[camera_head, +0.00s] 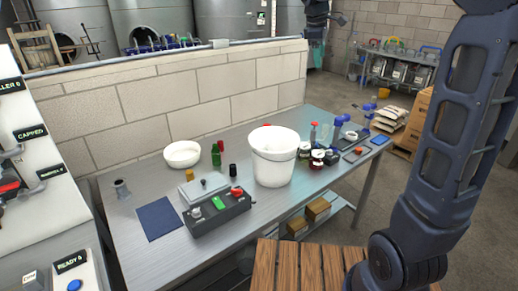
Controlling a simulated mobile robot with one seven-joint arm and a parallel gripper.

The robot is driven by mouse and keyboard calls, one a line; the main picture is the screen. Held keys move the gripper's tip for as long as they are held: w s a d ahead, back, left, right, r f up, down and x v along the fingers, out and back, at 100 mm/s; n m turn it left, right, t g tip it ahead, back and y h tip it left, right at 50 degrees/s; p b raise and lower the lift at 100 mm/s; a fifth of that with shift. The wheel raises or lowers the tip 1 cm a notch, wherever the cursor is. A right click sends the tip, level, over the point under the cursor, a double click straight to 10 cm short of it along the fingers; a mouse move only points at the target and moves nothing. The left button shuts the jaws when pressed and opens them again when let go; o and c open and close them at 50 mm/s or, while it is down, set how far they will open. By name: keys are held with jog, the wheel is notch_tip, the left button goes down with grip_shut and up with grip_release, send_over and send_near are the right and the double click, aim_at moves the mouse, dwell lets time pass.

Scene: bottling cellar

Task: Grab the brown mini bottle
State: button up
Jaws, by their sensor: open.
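No bottle shows as clearly brown at this size. Small candidates stand on the grey metal table (130,225): a dark, nearly black small cylinder (233,170) left of the white bucket (273,160), and a yellow-topped small item (189,175) partly hidden behind a grey box. A green bottle with a red top (217,157) stands behind them. My gripper (318,14) seems to be the dark blue part at the top edge, partly cut off, open and empty, high above and well away from the table things.
A control box with buttons (222,211) and a blue mat (160,219) lie at the table's front left. A white bowl (182,154) stands at the back. Several jars (317,158) crowd right of the bucket. A block wall (180,110) rises behind. A slatted wooden surface (300,268) is nearest.

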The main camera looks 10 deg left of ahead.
jog(key=w+a+f+n, duration=0.3)
jog(key=w+a, duration=0.2)
jog(key=a, duration=0.4)
jog(key=w+a+f+n+h, duration=0.1)
jog(key=w+a+f+n, duration=0.3)
jog(key=a, duration=0.5)
jog(key=w+a+f+n, duration=0.3)
jog(key=w+a, duration=0.2)
jog(key=a, duration=0.3)
jog(key=f, duration=1.1)
jog(key=w+d+f, duration=0.1)
jog(key=f, duration=2.2)
jog(key=shift+w+d+f, duration=0.1)
jog(key=shift+w+d, duration=0.1)
jog(key=shift+x, duration=2.65)
jog(key=shift+s+a, duration=0.1)
jog(key=shift+s, duration=0.1)
jog(key=shift+c, duration=0.2)
jog(key=c, duration=1.1)
